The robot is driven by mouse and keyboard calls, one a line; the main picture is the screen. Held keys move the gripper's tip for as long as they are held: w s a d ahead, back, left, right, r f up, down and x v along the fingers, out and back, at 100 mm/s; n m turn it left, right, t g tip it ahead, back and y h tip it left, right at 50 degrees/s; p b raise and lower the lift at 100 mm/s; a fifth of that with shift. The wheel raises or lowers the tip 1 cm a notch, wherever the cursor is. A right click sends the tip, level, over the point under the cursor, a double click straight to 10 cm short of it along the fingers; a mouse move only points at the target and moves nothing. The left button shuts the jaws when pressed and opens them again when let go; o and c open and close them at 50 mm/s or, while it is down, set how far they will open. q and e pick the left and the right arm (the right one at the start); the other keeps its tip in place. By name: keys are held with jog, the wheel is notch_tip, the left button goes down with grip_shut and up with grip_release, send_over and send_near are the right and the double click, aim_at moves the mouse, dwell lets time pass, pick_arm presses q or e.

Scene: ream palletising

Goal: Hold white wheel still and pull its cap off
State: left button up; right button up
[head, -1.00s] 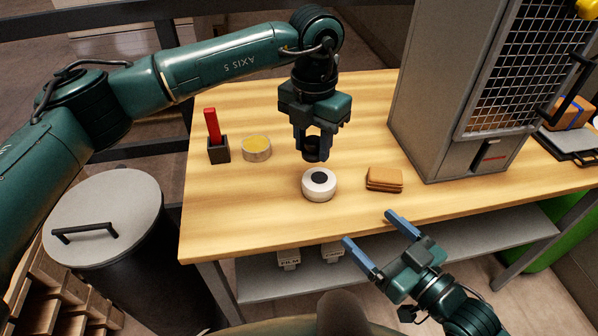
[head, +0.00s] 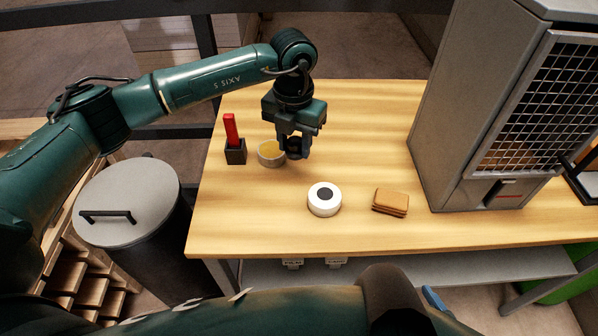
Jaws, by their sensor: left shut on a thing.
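The white wheel (head: 324,207) lies flat on the wooden table, with a dark round centre on top. My left gripper (head: 293,150) is up and to the left of it in the head view, apart from it. The gripper is shut on a small dark round piece, which looks like the cap (head: 296,146); the fingers partly cover it. Of my right gripper, only a blue fingertip (head: 433,298) shows at the bottom, below the table's front edge. The rest is hidden behind my arm, and nothing holds the wheel.
A round dish with yellow content (head: 268,158) sits just behind my left gripper. A black holder (head: 236,154) with a red stick stands left of it. Brown stacked pads (head: 390,202) lie right of the wheel. A grey caged machine (head: 470,120) fills the right. A lidded bin (head: 130,200) stands left.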

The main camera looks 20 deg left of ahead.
aim_at(295, 181)
pick_arm(q)
notch_tip(295, 181, down, 8)
jog(key=shift+s+r+p, duration=0.1)
jog(key=shift+p, duration=0.2)
jog(key=shift+f, duration=0.25)
jog(key=shift+f, duration=0.1)
jog(key=o, duration=0.6)
jog(key=shift+f, duration=0.1)
jog(key=o, duration=0.5)
